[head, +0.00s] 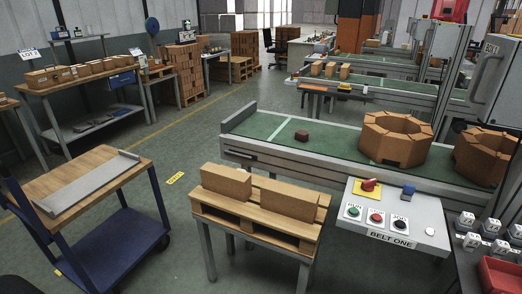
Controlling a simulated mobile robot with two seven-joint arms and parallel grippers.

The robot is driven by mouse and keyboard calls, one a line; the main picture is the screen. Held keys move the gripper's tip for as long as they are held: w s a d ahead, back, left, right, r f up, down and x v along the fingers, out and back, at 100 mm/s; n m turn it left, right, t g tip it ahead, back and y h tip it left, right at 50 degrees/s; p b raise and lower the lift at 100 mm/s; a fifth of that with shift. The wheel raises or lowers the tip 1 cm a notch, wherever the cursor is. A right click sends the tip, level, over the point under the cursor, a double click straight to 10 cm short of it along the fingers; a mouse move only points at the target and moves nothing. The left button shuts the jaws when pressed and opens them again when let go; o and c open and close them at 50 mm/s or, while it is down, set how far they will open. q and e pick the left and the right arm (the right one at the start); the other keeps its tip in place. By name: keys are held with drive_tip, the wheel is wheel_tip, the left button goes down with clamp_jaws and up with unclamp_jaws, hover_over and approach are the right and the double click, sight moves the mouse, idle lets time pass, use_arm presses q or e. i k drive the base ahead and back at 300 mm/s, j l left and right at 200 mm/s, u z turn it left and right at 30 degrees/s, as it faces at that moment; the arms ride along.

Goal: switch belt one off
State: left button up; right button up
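The light grey control panel labelled BELT ONE (390,239) stands in the lower right of the head view, at the near side of the conveyor. It has a green button (352,211), a red button (376,218) and a black button (400,222) in a row, with labels too small to read surely. Behind them is a red rotary switch (369,185) on a yellow plate, and a small blue part (408,191). Neither gripper is in view.
A wooden pallet stand (262,222) with two brown blocks is left of the panel. A blue cart (115,237) with a wooden top stands further left. Small white boxes (472,241) and a red bin (497,275) are right of the panel. Open floor lies between cart and stand.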

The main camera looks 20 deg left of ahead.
sight(368, 185)
drive_tip(key=i+j+u, duration=0.1)
drive_tip(key=i+j, duration=0.2)
drive_tip(key=i+j+u, duration=0.15)
drive_tip(key=i+j, duration=0.15)
drive_tip(key=i, duration=0.2)
drive_tip(key=i+j+u, duration=0.1)
drive_tip(key=i+j, duration=0.15)
drive_tip(key=i, duration=0.15)
